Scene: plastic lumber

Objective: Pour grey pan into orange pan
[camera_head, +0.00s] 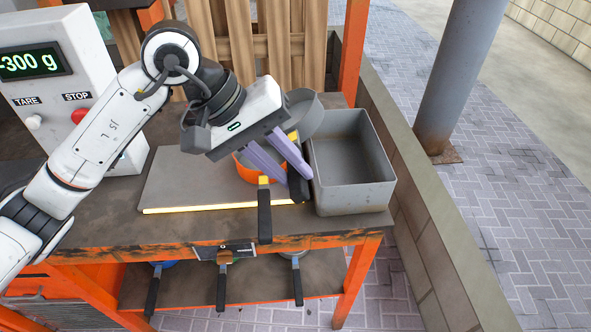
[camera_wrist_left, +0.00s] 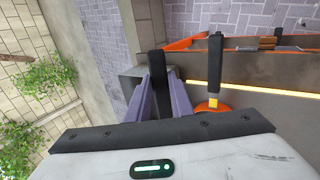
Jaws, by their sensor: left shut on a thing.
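My left gripper (camera_head: 300,178) is shut on the black handle of the grey pan (camera_head: 308,116). The handle (camera_wrist_left: 157,70) shows between the purple fingers in the left wrist view. The grey pan is raised and looks tipped on its side, partly hidden behind the gripper. The orange pan (camera_head: 243,174) stands on the scale plate, just left of and below the gripper, its black handle pointing to the front. The arm hides much of its inside, so I cannot tell its contents. It also shows in part in the left wrist view (camera_wrist_left: 206,107). My right gripper is not in view.
An empty-looking grey bin (camera_head: 382,192) stands right of the scale plate (camera_head: 180,185), close to the gripper. The scale display (camera_head: 35,64) reads -300 g. A wall (camera_head: 425,220) runs along the right.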

